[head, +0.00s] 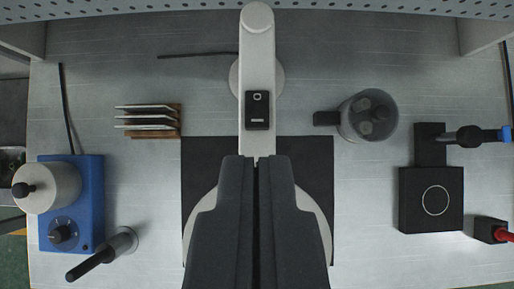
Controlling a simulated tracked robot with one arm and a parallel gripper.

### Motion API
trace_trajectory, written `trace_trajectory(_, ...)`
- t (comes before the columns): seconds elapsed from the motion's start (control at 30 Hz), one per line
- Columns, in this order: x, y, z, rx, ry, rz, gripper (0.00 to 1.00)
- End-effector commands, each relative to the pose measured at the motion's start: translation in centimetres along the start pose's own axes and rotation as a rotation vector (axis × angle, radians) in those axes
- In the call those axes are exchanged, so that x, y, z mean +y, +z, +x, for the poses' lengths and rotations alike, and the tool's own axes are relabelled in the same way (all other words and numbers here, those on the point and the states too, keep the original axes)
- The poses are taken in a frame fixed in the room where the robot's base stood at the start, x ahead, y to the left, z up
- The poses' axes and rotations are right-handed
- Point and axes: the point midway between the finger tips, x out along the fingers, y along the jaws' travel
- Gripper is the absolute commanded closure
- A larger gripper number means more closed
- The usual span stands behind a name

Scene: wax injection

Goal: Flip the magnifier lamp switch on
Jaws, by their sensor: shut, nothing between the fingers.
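The magnifier lamp's pale arm (256,60) runs down the middle of the head view from its round base at the back of the bench. A small black switch box (257,110) sits on this arm, with a round mark and a small light label. The lamp's pale round head (203,211) lies lower down over a dark mat and is mostly hidden behind my gripper. My gripper (256,160) is shut and empty. Its dark fingertips point up the picture and end just below the switch box. I cannot tell the height gap between them, or the switch's position.
A blue box with a dial (62,233) and a metal pot stand at the left, near a dark-handled tool (101,254). A wooden rack (153,121) holds pale plates. A clear jug (367,116) stands right of the lamp. A black device (431,199) stands far right.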

Motion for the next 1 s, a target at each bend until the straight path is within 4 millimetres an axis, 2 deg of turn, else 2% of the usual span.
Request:
trace_trajectory(0.13,0.0,0.7,1.2,-0.032,0.0,0.0,1.0)
trace_trajectory(0.5,0.1,0.8,1.4,-0.033,0.0,0.001,1.0)
trace_trajectory(0.63,0.1,0.8,2.1,-0.035,0.0,0.001,1.0)
trace_trajectory(1.0,0.1,1.0,7.1,-0.036,0.001,0.001,1.0)
